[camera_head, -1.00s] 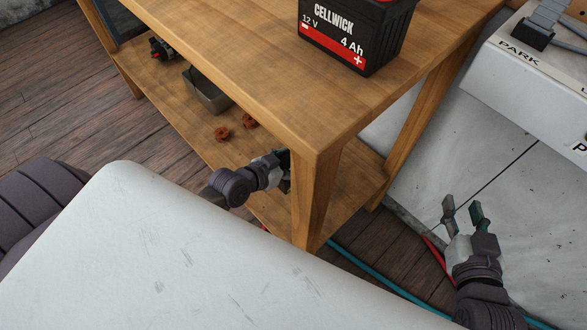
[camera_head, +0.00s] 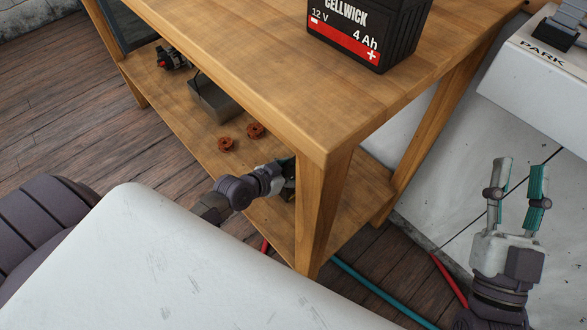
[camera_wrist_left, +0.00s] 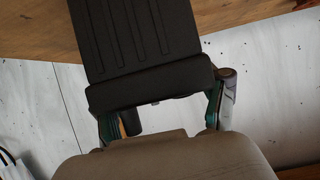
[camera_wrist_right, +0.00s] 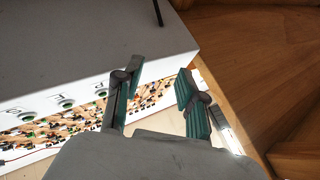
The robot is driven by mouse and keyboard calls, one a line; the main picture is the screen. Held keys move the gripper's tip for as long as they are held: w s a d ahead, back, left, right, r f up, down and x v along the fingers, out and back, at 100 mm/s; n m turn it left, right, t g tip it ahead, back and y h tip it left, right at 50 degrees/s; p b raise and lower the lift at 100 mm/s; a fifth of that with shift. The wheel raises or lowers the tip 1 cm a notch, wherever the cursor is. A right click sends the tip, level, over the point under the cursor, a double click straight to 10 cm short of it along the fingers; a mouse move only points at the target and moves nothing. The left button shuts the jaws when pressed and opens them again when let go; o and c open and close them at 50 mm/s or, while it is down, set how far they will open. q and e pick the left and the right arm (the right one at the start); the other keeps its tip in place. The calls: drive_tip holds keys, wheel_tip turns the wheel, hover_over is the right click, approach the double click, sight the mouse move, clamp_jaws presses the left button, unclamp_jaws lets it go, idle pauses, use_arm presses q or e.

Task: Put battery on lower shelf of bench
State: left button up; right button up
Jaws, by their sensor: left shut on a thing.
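A black battery (camera_head: 395,40) with a red stripe, marked CELLWICK 12 V 4 Ah, stands upright on the wooden bench top (camera_head: 270,85); its upper part is cut off. The bench's lower shelf (camera_head: 180,122) shows below. My left gripper (camera_head: 287,172) is at the lower-shelf level, partly hidden by the front leg. In the left wrist view it is shut on a black ribbed block (camera_wrist_left: 135,40); I cannot tell from the head view what this is. My right gripper (camera_head: 519,172) is open and empty, right of the bench; it also shows in the right wrist view (camera_wrist_right: 160,72).
On the lower shelf are a grey tray (camera_head: 215,105), two small rust-red parts (camera_head: 256,130) and a dark part (camera_head: 172,58). The bench leg (camera_head: 320,215) stands beside my left gripper. A white panel marked PARK (camera_head: 535,60) is at the right. Hoses (camera_head: 375,285) lie on the floor.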

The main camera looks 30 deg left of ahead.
use_arm(q)
drive_tip(key=shift+w+f, duration=0.15)
drive_tip(key=shift+f, duration=0.25)
use_arm(e)
drive_tip(key=shift+s+d+r+t+y, duration=0.1)
drive_tip(key=shift+s+r+t+y, duration=0.05)
drive_tip(key=shift+s+r+t, duration=0.5)
drive_tip(key=shift+s+r+t+y, duration=0.15)
drive_tip(key=shift+s+r+t, duration=0.3)
drive_tip(key=shift+r, duration=0.35)
use_arm(q)
drive_tip(key=shift+f+b, duration=0.1)
drive_tip(key=shift+b, duration=0.2)
use_arm(e)
drive_tip(key=shift+s+r+y, duration=0.1)
drive_tip(key=shift+s+y, duration=0.05)
drive_tip(key=shift+y, duration=0.15)
use_arm(q)
drive_tip(key=o, duration=1.8)
drive_tip(key=shift+s+f, duration=0.2)
